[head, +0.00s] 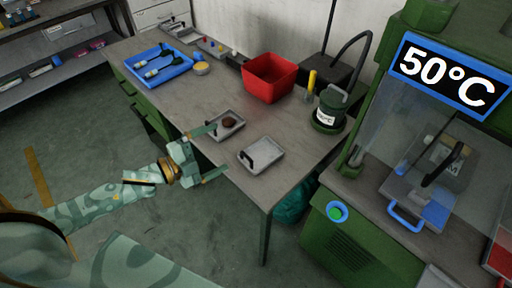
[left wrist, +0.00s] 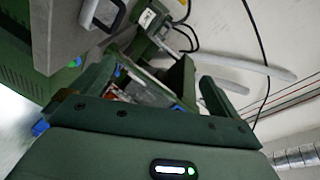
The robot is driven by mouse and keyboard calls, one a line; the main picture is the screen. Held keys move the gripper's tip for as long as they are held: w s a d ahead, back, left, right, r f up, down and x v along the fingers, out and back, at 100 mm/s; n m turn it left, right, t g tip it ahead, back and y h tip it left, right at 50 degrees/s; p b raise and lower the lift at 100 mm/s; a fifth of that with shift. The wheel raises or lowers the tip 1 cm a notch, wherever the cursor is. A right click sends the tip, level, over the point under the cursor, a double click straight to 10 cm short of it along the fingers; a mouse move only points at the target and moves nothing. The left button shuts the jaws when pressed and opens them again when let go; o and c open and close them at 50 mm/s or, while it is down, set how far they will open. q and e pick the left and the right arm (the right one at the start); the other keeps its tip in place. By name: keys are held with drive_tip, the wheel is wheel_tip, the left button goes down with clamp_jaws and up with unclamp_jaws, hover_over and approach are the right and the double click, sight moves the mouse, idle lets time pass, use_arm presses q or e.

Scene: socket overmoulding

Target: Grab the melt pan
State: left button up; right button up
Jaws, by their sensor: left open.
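Two shallow grey pans lie on the workbench in the head view. One pan (head: 238,131) holds a brown lump. The other pan (head: 270,162) has a black handle and looks empty; I cannot tell for sure which is the melt pan. My left gripper (head: 215,153) is open and empty at the bench's left edge, beside both pans, with its fingers pointing toward them. The left wrist view shows my gripper's green body and spread fingers (left wrist: 130,70), with a dark handle (left wrist: 103,14) at the top left. My right gripper is out of view.
A red bin (head: 270,78), a green pot (head: 328,112) and a blue tray (head: 160,66) with tools stand farther back on the workbench (head: 215,90). A green machine (head: 345,225) with a "50°C" display (head: 447,76) stands at the right. Bare bench lies around the pans.

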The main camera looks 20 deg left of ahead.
use_arm(q)
wheel_tip(320, 180, down, 6)
drive_tip(key=s+n+g+y, duration=0.2)
drive_tip(key=s+n, duration=0.1)
drive_tip(key=n, duration=0.8)
drive_tip(key=n+b, duration=0.3)
approach(266, 153)
drive_tip(key=shift+y, duration=0.3)
drive_tip(key=b+x, duration=0.2)
drive_tip(key=x, duration=0.3)
drive_tip(key=shift+w+d, duration=0.15)
drive_tip(key=shift+r, duration=0.1)
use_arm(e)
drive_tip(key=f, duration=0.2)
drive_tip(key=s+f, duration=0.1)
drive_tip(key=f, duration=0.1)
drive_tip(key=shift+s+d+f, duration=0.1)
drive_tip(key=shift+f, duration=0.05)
use_arm(q)
drive_tip(key=shift+c, duration=0.3)
drive_tip(key=c, duration=0.9)
